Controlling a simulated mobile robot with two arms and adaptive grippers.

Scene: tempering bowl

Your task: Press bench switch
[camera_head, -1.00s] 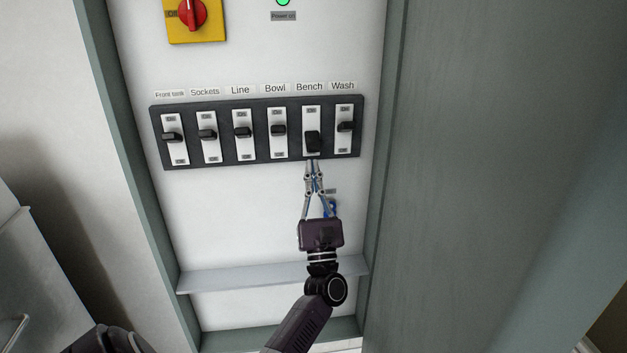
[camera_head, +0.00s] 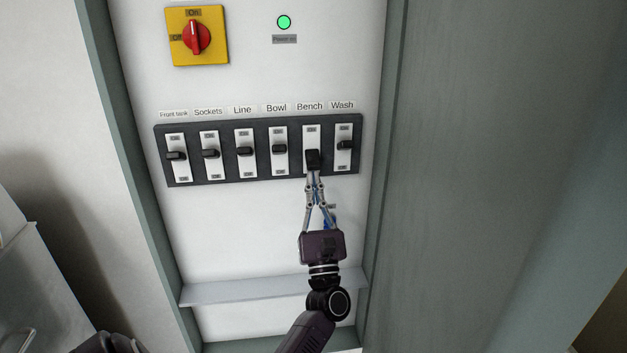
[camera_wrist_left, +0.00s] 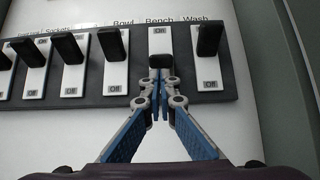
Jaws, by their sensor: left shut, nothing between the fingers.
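The bench switch (camera_head: 312,158) is in the row under the label Bench, fifth from the left. Its black lever sits lower than the levers beside it, and the On mark shows above it. My left gripper (camera_head: 314,174) is shut and empty, with its fingertips right below this lever. In the left wrist view the fingertips (camera_wrist_left: 159,82) overlap the lower end of the bench lever (camera_wrist_left: 160,61); I cannot tell if they touch. The Off mark of this switch is hidden. My right gripper is not in view.
The wash switch (camera_head: 345,145) and bowl switch (camera_head: 279,148) stand close on either side. A yellow plate with a red knob (camera_head: 196,36) and a lit green lamp (camera_head: 284,22) are above. A grey ledge (camera_head: 235,290) runs below. A grey-green door panel (camera_head: 480,150) is at right.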

